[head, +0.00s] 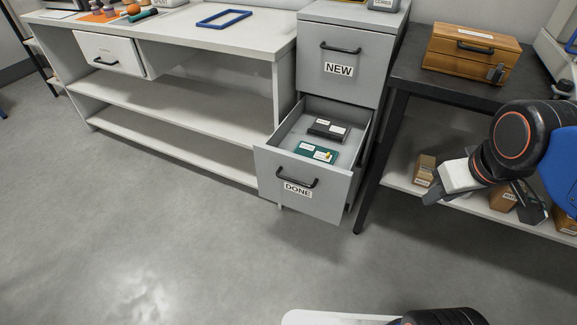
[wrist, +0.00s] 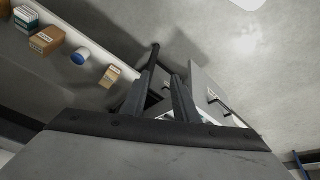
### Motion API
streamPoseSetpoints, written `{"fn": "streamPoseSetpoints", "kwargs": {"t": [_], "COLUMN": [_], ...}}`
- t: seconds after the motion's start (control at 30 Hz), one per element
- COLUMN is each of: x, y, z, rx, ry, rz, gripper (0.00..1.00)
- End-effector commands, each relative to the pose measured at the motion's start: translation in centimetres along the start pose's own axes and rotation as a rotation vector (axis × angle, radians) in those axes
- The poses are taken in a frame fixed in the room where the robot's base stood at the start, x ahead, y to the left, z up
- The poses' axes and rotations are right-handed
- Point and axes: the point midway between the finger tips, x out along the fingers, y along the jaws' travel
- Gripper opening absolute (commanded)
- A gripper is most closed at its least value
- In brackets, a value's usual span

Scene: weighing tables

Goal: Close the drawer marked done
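The drawer marked DONE (head: 286,194) is the lower drawer of a grey cabinet and stands pulled well out. Its black bar handle (head: 297,183) is on the front above the label. Inside lie a dark boxed item (head: 328,130) and a green one (head: 315,152). My gripper (head: 432,196) is to the right of the drawer, apart from it, in front of the dark table. In the wrist view my gripper (wrist: 164,82) shows a gap between its fingers with nothing held. Part of the drawer (wrist: 205,91) with its handle shows beyond the fingers.
The drawer marked NEW (head: 345,60) above is shut. A dark table (head: 405,85) with a wooden box (head: 470,55) stands right; its leg (head: 372,180) is close beside the open drawer. A white bench (head: 180,35) stands left. Floor in front is clear.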

Motion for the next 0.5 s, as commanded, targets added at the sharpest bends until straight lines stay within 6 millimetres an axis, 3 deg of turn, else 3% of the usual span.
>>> {"fn": "streamPoseSetpoints", "kwargs": {"t": [0.03,0.1,0.27,0.5], "x": [0.1,0.2,0.5,1.5], "y": [-0.6,-1.2,-3.4,-8.1], "z": [-1.3,-2.9,-6.5,-11.7], "rx": [-0.095,-0.234,-0.554,-1.034], "ry": [-0.013,-0.028,-0.057,-0.092], "rz": [-0.006,-0.009,-0.019,-0.031], "gripper": [0.14,0.0,0.0,0.0]}}
